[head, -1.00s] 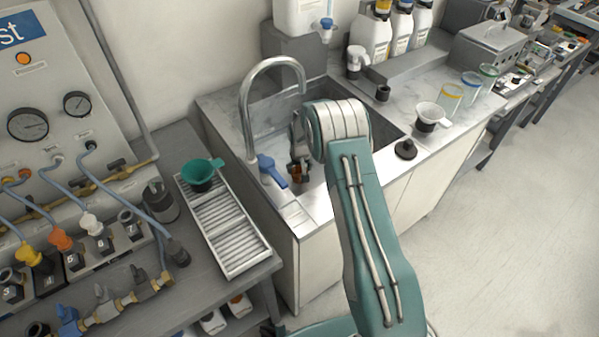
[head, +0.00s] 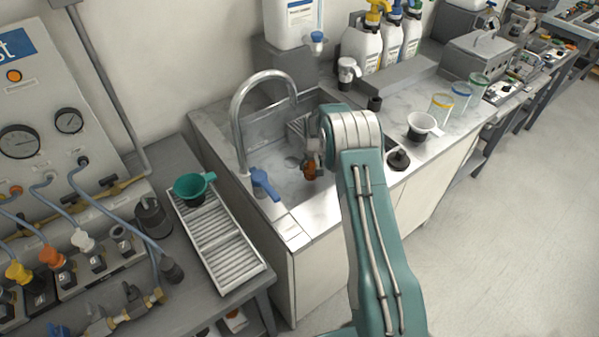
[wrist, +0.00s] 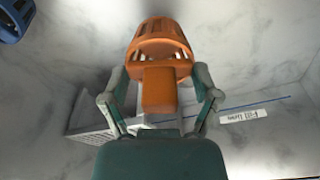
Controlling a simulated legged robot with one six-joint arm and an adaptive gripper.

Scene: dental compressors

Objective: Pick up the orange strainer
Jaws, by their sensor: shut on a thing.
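The orange strainer (wrist: 158,45) is a slotted basket with a flat handle, seen large in the wrist view. My gripper (wrist: 160,80) is shut on it, with one finger on each side of its handle. In the head view the strainer (head: 310,170) shows as a small orange shape at the end of my gripper (head: 312,158), over the sink basin (head: 268,150). My arm hides part of the basin. I cannot tell how high the strainer is above the basin floor.
A curved faucet (head: 238,115) with a blue lever (head: 264,184) stands left of my gripper. A grey slatted block (head: 298,130) is in the basin behind it. A green funnel (head: 193,187) rests on the left rack.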

